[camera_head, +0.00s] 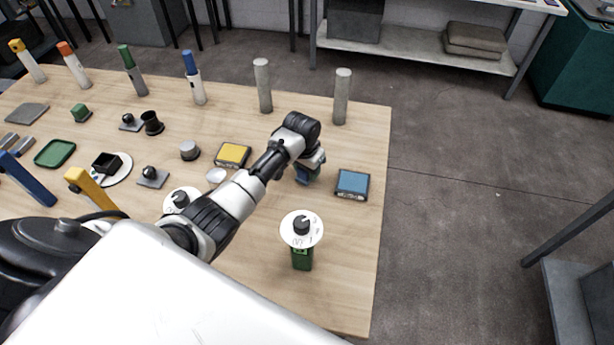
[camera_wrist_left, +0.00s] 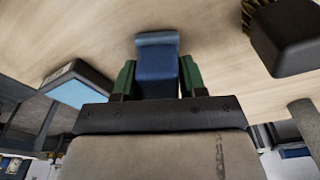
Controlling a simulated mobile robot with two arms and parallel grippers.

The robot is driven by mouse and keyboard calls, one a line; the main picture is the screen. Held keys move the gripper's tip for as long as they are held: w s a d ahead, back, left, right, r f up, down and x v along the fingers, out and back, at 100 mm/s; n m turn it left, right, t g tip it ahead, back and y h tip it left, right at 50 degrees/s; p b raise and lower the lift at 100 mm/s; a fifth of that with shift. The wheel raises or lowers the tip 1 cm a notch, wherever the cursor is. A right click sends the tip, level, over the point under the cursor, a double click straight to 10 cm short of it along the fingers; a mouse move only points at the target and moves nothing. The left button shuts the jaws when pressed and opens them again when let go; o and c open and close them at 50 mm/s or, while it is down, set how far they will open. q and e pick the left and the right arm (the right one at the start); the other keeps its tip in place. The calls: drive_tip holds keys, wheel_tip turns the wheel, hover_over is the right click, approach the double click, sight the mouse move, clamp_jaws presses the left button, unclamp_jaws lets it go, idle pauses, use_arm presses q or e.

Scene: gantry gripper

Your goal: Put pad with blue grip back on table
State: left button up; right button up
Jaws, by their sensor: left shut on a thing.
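My left gripper (camera_head: 308,175) is over the right part of the table, between the yellow-topped box and the blue-topped box. In the left wrist view its green fingers (camera_wrist_left: 158,80) are shut on the pad with blue grip (camera_wrist_left: 157,62). The blue grip sits between the fingers, with a lighter blue end beyond them. In the head view the pad is mostly hidden by the wrist. I cannot tell whether it touches the wooden table (camera_head: 345,270). My right gripper is not in view.
The blue-topped box (camera_head: 352,184) is close on the right, the yellow-topped box (camera_head: 232,154) on the left. A white dial with a black knob (camera_head: 302,229) stands nearer. Bare wood lies around the front right.

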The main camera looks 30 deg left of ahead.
use_arm(q)
drive_tip(key=shift+f, duration=0.15)
drive_tip(key=o, duration=0.8)
drive_tip(key=shift+f, duration=0.1)
drive_tip(key=r, duration=0.4)
drive_tip(key=s+r, duration=0.1)
drive_tip(key=r, duration=0.7)
drive_tip(key=shift+s+a, duration=0.15)
drive_tip(key=shift+s, duration=0.1)
